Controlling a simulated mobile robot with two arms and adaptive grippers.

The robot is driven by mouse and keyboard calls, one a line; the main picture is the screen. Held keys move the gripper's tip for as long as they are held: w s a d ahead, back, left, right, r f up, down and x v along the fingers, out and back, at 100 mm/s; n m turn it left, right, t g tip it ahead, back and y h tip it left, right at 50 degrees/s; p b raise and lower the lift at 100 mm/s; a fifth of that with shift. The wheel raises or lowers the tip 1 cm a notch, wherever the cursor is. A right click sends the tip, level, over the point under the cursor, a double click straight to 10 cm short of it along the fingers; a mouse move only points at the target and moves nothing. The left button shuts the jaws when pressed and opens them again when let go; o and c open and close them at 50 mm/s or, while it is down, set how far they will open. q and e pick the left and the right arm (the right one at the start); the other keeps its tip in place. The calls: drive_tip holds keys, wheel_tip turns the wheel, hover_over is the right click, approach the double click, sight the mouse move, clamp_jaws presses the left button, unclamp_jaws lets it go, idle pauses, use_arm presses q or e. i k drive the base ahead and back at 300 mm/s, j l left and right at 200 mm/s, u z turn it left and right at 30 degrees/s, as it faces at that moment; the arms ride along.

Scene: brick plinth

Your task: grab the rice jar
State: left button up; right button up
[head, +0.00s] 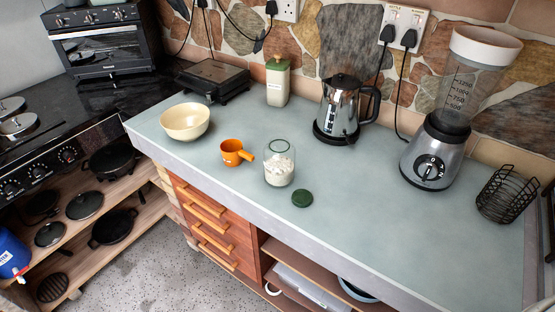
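A clear glass jar (279,171) stands upright and open near the front edge of the grey-green counter (400,215). It is partly filled with white contents, which look like rice, though grains are too small to make out. A dark green round lid (302,198) lies flat on the counter just right of and in front of the jar. A cream canister with a green lid (278,82) and a small unreadable label stands at the back. Neither of my grippers can be made out in the head view.
An orange measuring cup (233,153) sits close left of the jar, its handle towards it. A cream bowl (185,121) is further left. A kettle (338,108), blender (435,150) and wire basket (503,194) stand right. The counter right of the lid is clear.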

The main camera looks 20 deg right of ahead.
sight(279, 154)
drive_tip(key=k+j, duration=0.35)
drive_tip(key=j, duration=0.3)
drive_tip(key=k+j, duration=0.2)
drive_tip(key=j, duration=0.1)
